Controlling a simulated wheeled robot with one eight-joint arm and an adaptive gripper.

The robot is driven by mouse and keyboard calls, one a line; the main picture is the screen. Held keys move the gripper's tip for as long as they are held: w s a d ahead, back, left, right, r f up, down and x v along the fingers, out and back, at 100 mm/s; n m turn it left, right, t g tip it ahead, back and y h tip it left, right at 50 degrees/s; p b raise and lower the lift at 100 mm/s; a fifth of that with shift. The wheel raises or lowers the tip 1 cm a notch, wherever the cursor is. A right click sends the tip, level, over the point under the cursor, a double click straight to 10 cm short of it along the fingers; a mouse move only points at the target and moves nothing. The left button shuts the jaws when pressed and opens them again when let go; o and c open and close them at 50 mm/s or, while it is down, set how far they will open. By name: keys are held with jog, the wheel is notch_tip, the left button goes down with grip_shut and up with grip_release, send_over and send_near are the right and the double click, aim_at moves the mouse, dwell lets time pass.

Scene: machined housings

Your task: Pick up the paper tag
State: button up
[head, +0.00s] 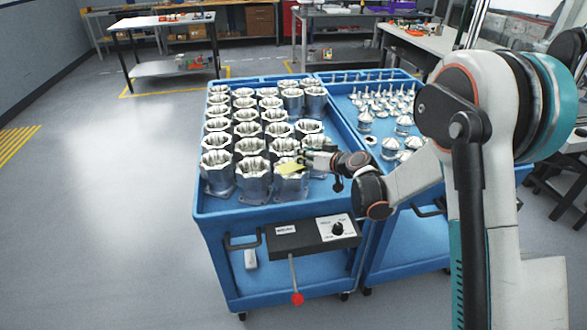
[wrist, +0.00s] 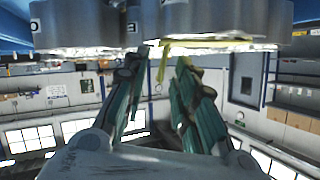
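The yellow paper tag (head: 290,168) lies over the top of a metal housing in the front row of the left blue cart. In the wrist view, which looks upside down, the tag (wrist: 215,45) shows edge-on along the housing's rim, with a narrow yellow strip extending between my fingertips. My gripper (head: 305,156) is at the housing's right side, close to the tag. In the wrist view my gripper's (wrist: 162,58) two green fingers are apart, with a gap between the tips. Whether either finger touches the tag is unclear.
Several machined housings (head: 248,148) stand close together around the tag on the left cart (head: 225,209). Smaller metal parts (head: 404,124) stand on the right cart. A black control box (head: 312,233) with a red-knobbed lever (head: 297,298) is on the cart's front. Open floor lies to the left.

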grip_shut()
jog(key=shift+r, duration=0.15)
